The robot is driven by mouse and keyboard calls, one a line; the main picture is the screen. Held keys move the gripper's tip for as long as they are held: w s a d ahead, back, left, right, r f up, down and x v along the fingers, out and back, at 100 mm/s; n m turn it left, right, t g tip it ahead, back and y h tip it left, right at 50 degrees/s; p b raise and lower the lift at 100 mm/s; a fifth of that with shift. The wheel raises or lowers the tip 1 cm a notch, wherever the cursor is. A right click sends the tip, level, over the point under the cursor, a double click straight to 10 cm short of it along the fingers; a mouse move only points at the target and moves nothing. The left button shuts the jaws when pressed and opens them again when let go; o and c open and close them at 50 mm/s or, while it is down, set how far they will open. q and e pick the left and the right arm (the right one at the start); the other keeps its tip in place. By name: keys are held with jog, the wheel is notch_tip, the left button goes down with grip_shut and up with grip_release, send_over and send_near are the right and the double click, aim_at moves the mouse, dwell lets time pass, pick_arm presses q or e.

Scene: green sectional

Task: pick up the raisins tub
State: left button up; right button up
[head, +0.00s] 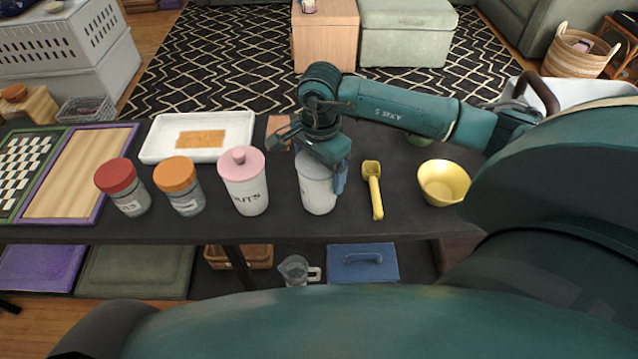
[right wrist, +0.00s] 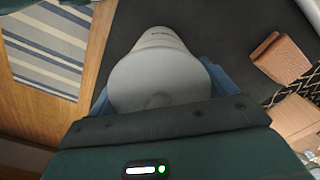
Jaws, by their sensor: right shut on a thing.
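A pale grey-white tub (head: 318,195) stands upright at the middle of the dark tabletop. My right gripper (head: 322,168) comes down over it from above and is shut on it. The gripper hides the tub's top in the head view. In the right wrist view the tub (right wrist: 158,75) sits between the blue fingers (right wrist: 160,92), with small lettering on its side that I cannot read. I cannot tell whether its base touches the table. My left gripper is not in view.
Left of the tub stand a pink-lidded canister (head: 245,185), an orange-lidded jar (head: 180,188) and a red-lidded jar (head: 124,190). A yellow scoop (head: 373,188) lies close on the right, then a yellow bowl (head: 443,183). A white tray (head: 160,150) lies behind the jars.

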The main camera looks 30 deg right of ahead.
jog(key=shift+c, duration=1.3)
notch_tip(320, 180, up, 9)
jog(key=shift+w+f, duration=0.1)
jog(key=shift+r+m, duration=0.4)
jog(key=shift+r, duration=0.05)
jog(key=m, duration=0.2)
jog(key=shift+r+m, duration=0.25)
jog(key=shift+m, duration=1.25)
jog(key=shift+m, duration=1)
jog(key=m, duration=0.3)
jog(key=shift+m, duration=0.4)
